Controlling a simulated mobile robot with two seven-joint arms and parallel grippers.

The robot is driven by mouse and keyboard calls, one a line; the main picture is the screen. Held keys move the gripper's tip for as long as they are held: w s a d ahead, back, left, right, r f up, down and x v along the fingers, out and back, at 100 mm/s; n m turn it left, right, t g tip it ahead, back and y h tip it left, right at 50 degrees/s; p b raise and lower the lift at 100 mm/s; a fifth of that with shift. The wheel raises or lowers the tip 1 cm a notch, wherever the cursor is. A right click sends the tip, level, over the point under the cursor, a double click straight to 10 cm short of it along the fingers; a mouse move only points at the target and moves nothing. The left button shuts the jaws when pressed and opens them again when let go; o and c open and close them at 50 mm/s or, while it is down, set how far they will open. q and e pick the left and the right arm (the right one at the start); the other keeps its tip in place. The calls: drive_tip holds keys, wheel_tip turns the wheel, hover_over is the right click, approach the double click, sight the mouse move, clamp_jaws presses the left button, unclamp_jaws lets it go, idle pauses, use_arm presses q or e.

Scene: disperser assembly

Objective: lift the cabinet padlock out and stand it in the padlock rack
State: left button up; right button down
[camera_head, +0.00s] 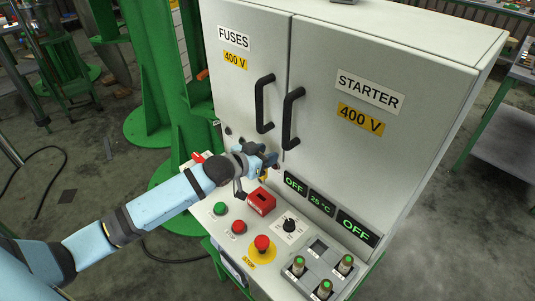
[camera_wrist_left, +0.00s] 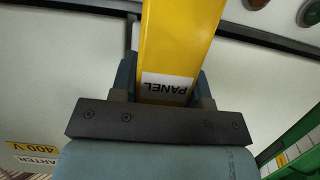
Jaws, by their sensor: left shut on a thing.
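My left gripper (camera_head: 262,161) is in front of the cabinet doors, below the black handles. It is shut on the yellow padlock (camera_wrist_left: 186,40), whose body fills the space between the fingers in the left wrist view and bears a white PANEL label. In the head view only a small yellow part of the padlock shows below the fingers. The padlock's shackle is hidden. My right gripper is not in view.
The grey cabinet (camera_head: 345,60) has both doors closed, with a left handle (camera_head: 263,104) and a right handle (camera_head: 291,118). The ledge holds a red emergency stop button (camera_head: 262,243), a black rotary knob (camera_head: 289,225) and a grey holder (camera_head: 313,270) with green-topped fuses. Green posts stand behind.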

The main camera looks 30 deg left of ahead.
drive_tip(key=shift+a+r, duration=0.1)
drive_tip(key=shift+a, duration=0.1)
